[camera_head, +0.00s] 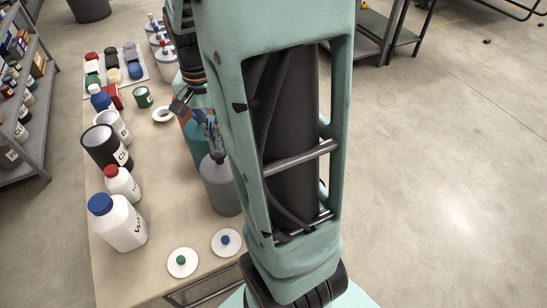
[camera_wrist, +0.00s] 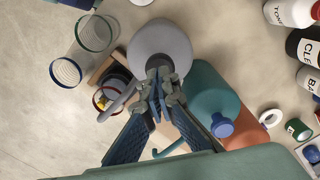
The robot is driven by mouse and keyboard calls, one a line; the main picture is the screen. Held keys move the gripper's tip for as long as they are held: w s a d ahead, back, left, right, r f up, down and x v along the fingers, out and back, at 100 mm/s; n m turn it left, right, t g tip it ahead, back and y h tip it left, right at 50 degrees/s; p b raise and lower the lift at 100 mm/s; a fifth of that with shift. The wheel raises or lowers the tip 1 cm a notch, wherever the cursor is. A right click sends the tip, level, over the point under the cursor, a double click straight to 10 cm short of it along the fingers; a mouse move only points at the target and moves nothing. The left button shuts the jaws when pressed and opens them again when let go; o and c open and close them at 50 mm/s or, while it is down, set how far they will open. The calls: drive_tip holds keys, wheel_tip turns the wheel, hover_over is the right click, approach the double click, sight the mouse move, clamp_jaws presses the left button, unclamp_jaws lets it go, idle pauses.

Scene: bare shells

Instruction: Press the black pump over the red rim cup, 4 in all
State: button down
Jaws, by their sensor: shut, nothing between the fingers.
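The grey bottle (camera_head: 220,190) stands on the table with the black pump (camera_head: 217,158) on top. In the wrist view the black pump (camera_wrist: 158,62) shows at the tip of my gripper (camera_wrist: 160,84). My gripper is shut and empty, its fingertips over or against the pump head; I cannot tell whether they touch. A grey spout (camera_wrist: 122,101) runs left from beneath the fingers toward the red rim cup (camera_wrist: 98,97), a clear cup partly covered by the spout. In the head view my gripper (camera_head: 214,140) is just above the pump; the cup is hidden behind my arm.
A teal bottle (camera_wrist: 205,95) with a blue top and an orange bottle (camera_wrist: 256,138) stand close beside the grey bottle. Clear cups with green rim (camera_wrist: 98,32) and blue rim (camera_wrist: 66,72) lie beyond the red one. White bottles (camera_head: 125,225) and lids (camera_head: 183,262) occupy the table's left and front.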

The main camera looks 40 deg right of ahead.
sight(217, 151)
drive_tip(key=shift+f, duration=0.2)
drive_tip(key=shift+f+b, duration=1.35)
drive_tip(key=shift+f, duration=0.3)
drive_tip(key=shift+r, duration=0.15)
drive_tip(key=shift+r+p, duration=1.55)
drive_tip(key=shift+r, duration=0.15)
wheel_tip(217, 151, up, 6)
drive_tip(key=p, duration=0.4)
drive_tip(key=shift+p, duration=0.4)
